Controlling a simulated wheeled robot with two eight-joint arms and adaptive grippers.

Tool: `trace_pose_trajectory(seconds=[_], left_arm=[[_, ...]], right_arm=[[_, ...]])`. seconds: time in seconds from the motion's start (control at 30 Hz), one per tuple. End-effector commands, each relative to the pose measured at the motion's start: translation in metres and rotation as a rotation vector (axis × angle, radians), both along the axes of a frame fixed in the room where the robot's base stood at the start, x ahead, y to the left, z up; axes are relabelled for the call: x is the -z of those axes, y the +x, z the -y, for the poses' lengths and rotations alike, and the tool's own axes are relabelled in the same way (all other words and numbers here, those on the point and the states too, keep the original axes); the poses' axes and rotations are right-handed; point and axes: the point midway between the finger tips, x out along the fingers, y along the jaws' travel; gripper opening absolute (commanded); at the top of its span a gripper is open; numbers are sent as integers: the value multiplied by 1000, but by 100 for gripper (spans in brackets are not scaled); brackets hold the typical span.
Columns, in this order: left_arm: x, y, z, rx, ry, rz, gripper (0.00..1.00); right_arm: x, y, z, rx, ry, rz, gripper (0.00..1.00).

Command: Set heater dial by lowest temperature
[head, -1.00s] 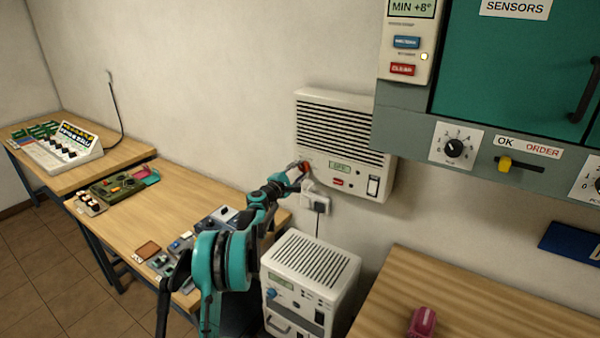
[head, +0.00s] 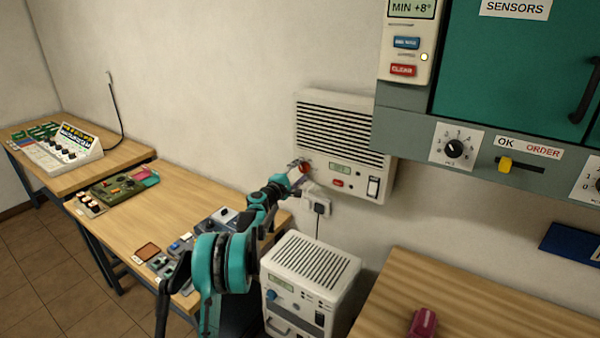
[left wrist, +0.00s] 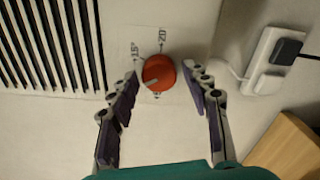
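The wall heater (head: 312,118) is a white box with dark slats, a small display (head: 340,169) too small to read, and a red dial (head: 304,167) at its lower left. In the left wrist view the dial (left wrist: 158,72) has a pale pointer mark towards the lower left; "15°" and "20°" are printed above it, and another mark below is partly hidden. My left gripper (left wrist: 161,80) is open, its fingertips on either side of the dial with gaps showing. A panel display (head: 411,8) reads "MIN +8°". My right gripper is out of view.
A plug in a wall socket (head: 318,207) sits just below the heater, close to my gripper. A white floor unit (head: 308,262) stands underneath. The teal cabinet (head: 520,60) juts out at the right. Benches stand left (head: 190,200) and lower right (head: 470,300).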

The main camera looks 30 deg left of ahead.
Motion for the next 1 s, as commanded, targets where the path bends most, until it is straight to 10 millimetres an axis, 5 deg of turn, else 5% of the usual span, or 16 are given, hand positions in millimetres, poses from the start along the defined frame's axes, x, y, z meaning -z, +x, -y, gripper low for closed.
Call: trace_pose_trajectory(seconds=[0.37,0.8,1.0], left_arm=[[0,-5,-1,-1,-1,1,56],[0,-90,-4,-3,-1,0,56],[0,-115,-5,-1,-1,1,56]], right_arm=[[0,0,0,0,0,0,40],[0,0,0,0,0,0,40],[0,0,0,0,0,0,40]])
